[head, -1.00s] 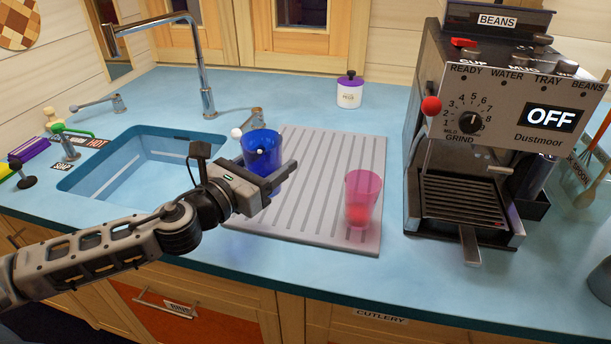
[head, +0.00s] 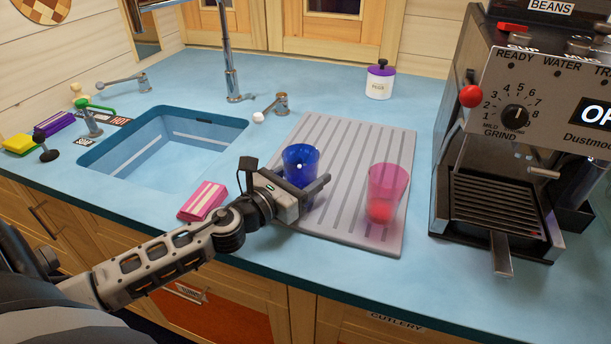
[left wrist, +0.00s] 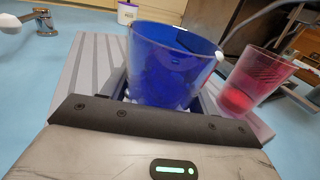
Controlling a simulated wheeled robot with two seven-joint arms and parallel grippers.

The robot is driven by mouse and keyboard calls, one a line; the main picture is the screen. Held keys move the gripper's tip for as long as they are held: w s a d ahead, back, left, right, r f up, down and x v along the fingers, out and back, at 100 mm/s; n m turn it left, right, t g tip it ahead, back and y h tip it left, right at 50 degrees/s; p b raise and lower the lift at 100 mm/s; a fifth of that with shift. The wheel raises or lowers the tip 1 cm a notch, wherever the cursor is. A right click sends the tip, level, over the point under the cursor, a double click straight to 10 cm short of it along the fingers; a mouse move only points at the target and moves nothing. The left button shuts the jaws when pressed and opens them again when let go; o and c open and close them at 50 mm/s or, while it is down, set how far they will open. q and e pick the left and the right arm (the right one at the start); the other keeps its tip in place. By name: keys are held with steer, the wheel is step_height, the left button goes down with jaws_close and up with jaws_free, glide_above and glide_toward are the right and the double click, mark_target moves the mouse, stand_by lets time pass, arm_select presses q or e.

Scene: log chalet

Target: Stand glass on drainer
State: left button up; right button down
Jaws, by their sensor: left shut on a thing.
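A blue glass (head: 300,162) is held upright between the fingers of my left gripper (head: 316,190). It also shows large in the left wrist view (left wrist: 170,62), with its rim upward. It is over the left part of the grey ribbed drainer (head: 350,215); the fingers hide its lower part, so I cannot tell whether its base touches the ribs. The drainer also shows behind the glass in the left wrist view (left wrist: 92,65). A pink glass (head: 387,186), red at its base, stands upright on the drainer's right side, apart from the blue one. My right gripper is not in view.
The sink (head: 165,145) lies left of the drainer. A pink-striped packet (head: 203,201) lies beside my left arm. A coffee machine (head: 510,130) stands at the right. A purple-lidded jar (head: 380,80) and a small tap lever (head: 280,104) are behind. The drainer's back is bare.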

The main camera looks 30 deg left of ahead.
arm_select(q)
steer(key=shift+f, duration=0.1)
steer(key=o, duration=1.1)
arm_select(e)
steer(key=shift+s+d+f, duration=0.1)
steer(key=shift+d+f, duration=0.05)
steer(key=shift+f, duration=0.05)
arm_select(q)
steer(key=s+b, duration=0.1)
steer(key=s, duration=0.2)
steer(key=s+a+b, duration=0.1)
steer(key=s, duration=0.3)
steer(key=s+b, duration=0.1)
steer(key=s, duration=0.2)
steer(key=shift+s+a+b, duration=0.25)
steer(key=shift+a+b, duration=0.1)
steer(key=shift+s, duration=0.55)
steer(key=shift+s+a, duration=0.1)
steer(key=shift+s, duration=0.05)
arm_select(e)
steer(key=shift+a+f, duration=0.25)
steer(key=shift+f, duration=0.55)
arm_select(q)
steer(key=shift+s, duration=0.1)
